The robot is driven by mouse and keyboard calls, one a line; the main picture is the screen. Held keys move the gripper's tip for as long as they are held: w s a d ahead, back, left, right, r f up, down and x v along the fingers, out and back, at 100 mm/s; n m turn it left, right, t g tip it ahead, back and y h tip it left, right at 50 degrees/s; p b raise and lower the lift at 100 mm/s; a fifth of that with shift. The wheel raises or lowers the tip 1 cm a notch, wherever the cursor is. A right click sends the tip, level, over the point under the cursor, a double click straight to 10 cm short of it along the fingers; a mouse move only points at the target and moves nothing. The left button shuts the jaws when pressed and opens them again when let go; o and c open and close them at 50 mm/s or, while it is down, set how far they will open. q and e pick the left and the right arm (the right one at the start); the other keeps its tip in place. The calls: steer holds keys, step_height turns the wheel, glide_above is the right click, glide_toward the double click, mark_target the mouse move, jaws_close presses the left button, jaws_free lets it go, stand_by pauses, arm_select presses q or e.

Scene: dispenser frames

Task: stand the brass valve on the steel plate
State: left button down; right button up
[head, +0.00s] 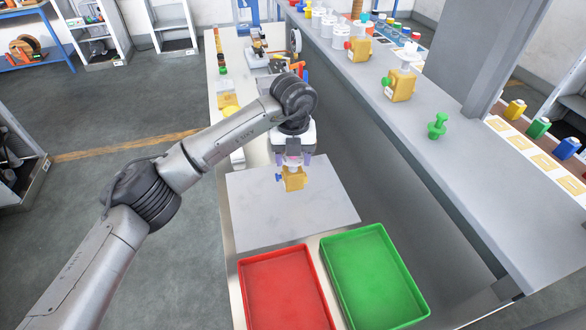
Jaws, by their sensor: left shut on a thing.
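My left gripper (293,161) points down over the steel plate (255,220) and is shut on the brass valve (295,181). The valve is a yellow-brass block with a small blue knob on its left side. It looks upright, near the plate's upper middle. I cannot tell whether its underside touches the plate or is slightly above it. The gripper hides the valve's top. My right gripper is not in view.
A red tray (243,275) and a green tray (327,270) stand in front of the plate. A raised grey shelf (465,175) runs along the right, holding similar brass valves (398,86) and a green part (437,126). Cluttered equipment fills the bench's far end.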

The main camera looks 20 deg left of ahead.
mark_target(293, 168)
arm_select(q)
steer(key=shift+f+b, duration=0.65)
steer(key=shift+f, duration=1.35)
steer(key=shift+r, duration=0.1)
steer(key=shift+c, duration=1.7)
jaws_free()
steer(key=shift+f, duration=0.25)
steer(key=shift+r, duration=0.1)
step_height(293, 168, up, 11)
steer(key=p, duration=0.3)
steer(key=shift+r, duration=0.6)
